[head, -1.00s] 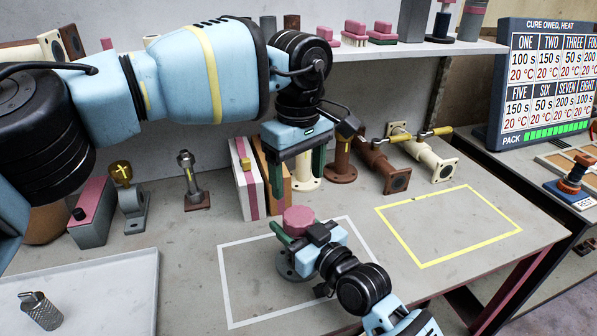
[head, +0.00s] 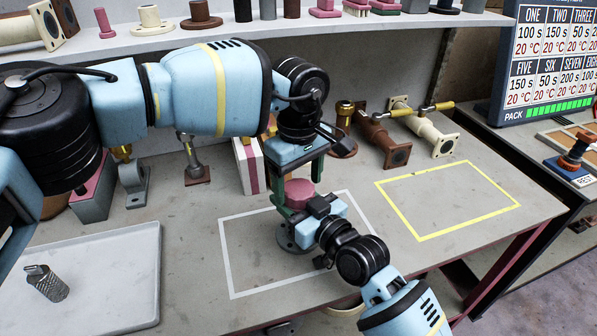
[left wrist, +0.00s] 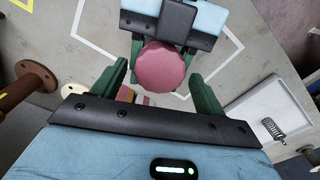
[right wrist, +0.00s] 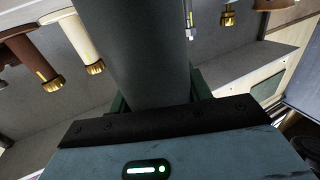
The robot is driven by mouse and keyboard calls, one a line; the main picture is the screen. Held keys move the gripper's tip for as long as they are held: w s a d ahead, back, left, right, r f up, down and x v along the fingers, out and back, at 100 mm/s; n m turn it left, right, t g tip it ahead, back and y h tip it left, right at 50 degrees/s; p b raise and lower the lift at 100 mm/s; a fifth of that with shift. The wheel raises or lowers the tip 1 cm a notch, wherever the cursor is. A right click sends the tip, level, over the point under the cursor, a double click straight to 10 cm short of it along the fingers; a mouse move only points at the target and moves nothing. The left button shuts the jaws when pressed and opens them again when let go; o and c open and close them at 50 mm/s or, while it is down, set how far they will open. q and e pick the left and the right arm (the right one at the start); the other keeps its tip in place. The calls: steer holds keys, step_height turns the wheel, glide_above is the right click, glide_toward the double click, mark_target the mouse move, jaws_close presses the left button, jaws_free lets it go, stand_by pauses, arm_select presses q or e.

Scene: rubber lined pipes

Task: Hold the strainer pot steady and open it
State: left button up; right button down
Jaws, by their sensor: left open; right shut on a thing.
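The strainer pot stands upright inside the white outline, with a pink scalloped cap (head: 300,193) and a dark round base flange (head: 288,238). My right gripper (head: 302,220) is shut on the pot's body from the front right, below the cap. The dark grey body (right wrist: 145,50) fills the middle of the right wrist view. My left gripper (head: 297,183) points down over the cap, open. In the left wrist view the cap (left wrist: 167,73) lies between its two green fingers, with gaps visible. Whether the fingertips reach down beside the cap is hard to tell.
A grey tray (head: 120,310) at left holds a small perforated metal cylinder (head: 47,283). A white and pink box (head: 248,165) stands behind the pot, with brown and cream flanged pipes (head: 388,143) to its right. The yellow outline (head: 450,165) encloses bare bench.

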arm_select(q)
steer(key=c, duration=1)
steer(key=n, duration=0.9)
steer(key=shift+n, duration=0.3)
steer(key=o, duration=1.1)
steer(key=shift+r, duration=0.15)
